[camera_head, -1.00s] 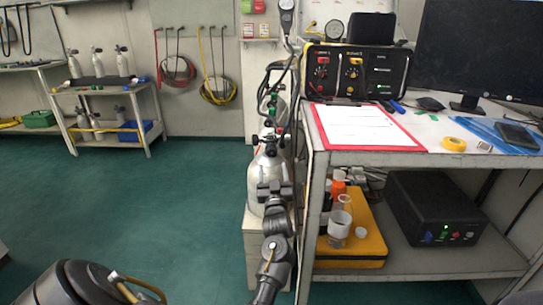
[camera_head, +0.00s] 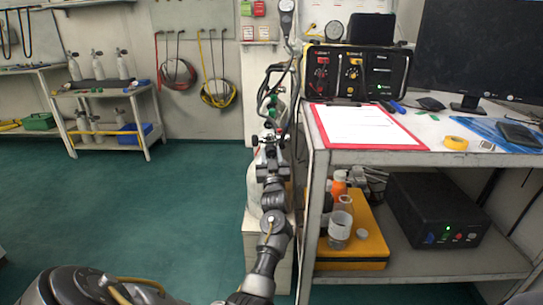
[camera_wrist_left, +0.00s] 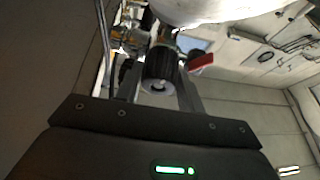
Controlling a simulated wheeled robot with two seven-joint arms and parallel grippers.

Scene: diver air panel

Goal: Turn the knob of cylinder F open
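A pale metal cylinder (camera_head: 256,190) stands upright left of the workbench, largely hidden behind my left arm. No letter on it can be read. My left gripper (camera_head: 269,146) is at the cylinder's valve, its fingertips hard to make out in the head view. In the left wrist view, a black ribbed knob (camera_wrist_left: 159,70) lies between the two fingers of my left gripper (camera_wrist_left: 160,88). The fingers stand on either side of it, seemingly with narrow gaps. The metal valve and a small red lever (camera_wrist_left: 201,61) show beyond it. My right gripper is not in view.
Hoses and a second cylinder with a green part (camera_head: 271,106) stand close behind. The workbench (camera_head: 420,158) is close on the right, bearing a clipboard (camera_head: 370,125) and a control panel (camera_head: 355,73). Open green floor (camera_head: 150,220) lies to the left.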

